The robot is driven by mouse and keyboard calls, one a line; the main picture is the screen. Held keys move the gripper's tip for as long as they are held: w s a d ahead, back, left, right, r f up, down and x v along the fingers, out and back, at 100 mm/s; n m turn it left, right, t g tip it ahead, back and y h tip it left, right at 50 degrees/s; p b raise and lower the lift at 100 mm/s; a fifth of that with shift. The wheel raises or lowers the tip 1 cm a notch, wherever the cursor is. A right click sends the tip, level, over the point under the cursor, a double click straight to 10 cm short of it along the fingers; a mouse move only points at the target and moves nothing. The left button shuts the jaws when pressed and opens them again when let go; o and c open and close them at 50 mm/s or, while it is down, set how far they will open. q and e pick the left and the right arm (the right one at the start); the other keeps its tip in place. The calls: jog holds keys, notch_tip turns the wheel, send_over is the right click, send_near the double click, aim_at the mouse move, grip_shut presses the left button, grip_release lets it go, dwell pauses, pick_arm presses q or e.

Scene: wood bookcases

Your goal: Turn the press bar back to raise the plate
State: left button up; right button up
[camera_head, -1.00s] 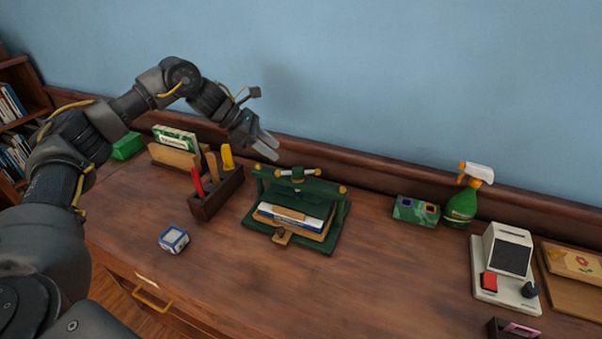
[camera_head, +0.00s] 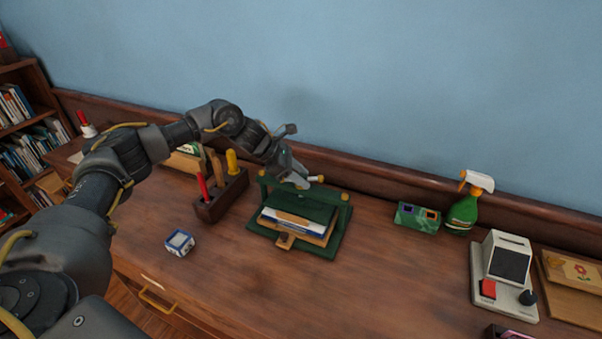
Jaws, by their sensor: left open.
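The green press (camera_head: 338,232) stands on the wooden desk, with a small brown-and-dark latch piece at its front. A blue-and-white book (camera_head: 292,223) lies in it under the green plate (camera_head: 306,208). My right gripper is not in view.
A wooden tool holder (camera_head: 212,208) stands left of the press, close under my left arm. A small blue-and-white box (camera_head: 179,242) lies in front. To the right are a green box (camera_head: 417,217), a spray bottle (camera_head: 463,213) and a white device (camera_head: 503,268). The front middle desk is clear.

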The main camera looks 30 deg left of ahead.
pick_arm(q)
jog(key=shift+f, duration=0.1)
grip_shut()
jog(key=shift+d, duration=0.1)
dwell(0.3)
